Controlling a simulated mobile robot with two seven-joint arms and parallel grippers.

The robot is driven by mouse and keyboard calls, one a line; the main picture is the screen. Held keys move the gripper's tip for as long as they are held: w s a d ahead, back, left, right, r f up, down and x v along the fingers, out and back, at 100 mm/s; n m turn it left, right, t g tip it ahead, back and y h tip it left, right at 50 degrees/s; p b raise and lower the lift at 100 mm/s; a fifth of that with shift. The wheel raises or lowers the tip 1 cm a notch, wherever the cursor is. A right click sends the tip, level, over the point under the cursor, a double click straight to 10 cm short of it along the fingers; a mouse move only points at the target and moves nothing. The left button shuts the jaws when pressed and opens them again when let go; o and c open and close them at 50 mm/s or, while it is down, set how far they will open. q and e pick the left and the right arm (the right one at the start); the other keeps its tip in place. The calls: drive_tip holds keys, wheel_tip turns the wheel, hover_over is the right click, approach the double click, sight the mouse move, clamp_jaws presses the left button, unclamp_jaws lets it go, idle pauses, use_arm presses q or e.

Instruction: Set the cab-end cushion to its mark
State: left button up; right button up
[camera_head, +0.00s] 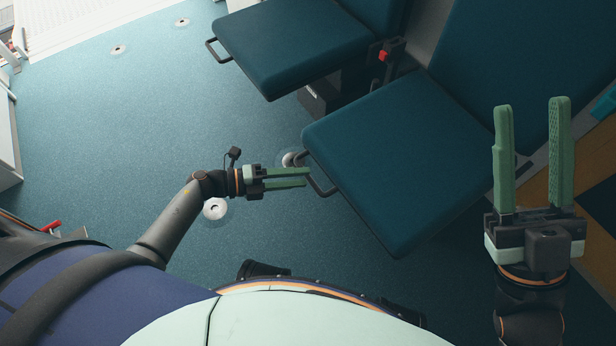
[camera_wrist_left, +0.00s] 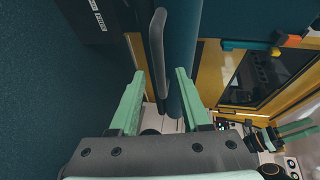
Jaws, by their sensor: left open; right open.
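A dark teal seat cushion (camera_head: 400,150) lies nearest me, with a black loop handle (camera_head: 322,188) on its left edge. A second teal cushion (camera_head: 290,42) with a similar handle lies further back; the frames do not label either as cab-end. My left gripper (camera_head: 306,177) is open, its green fingertips close to the nearer cushion's handle. In the left wrist view, the handle (camera_wrist_left: 159,50) and the cushion edge (camera_wrist_left: 184,50) show ahead of the open fingers; I cannot tell whether they touch. My right gripper (camera_head: 531,104) is open and empty, over the right side. No mark is identifiable.
A red-buttoned buckle (camera_head: 384,56) sits between the seats. Round metal floor fittings (camera_head: 215,208) are set in the blue floor (camera_head: 120,120), which is largely clear at left. A white cabinet (camera_head: 8,135) stands at the left edge. A wood-coloured panel (camera_head: 535,192) is at right.

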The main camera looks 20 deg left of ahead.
use_arm(q)
drive_tip(key=shift+x, duration=1.5)
drive_tip(key=shift+c, duration=0.2)
clamp_jaws()
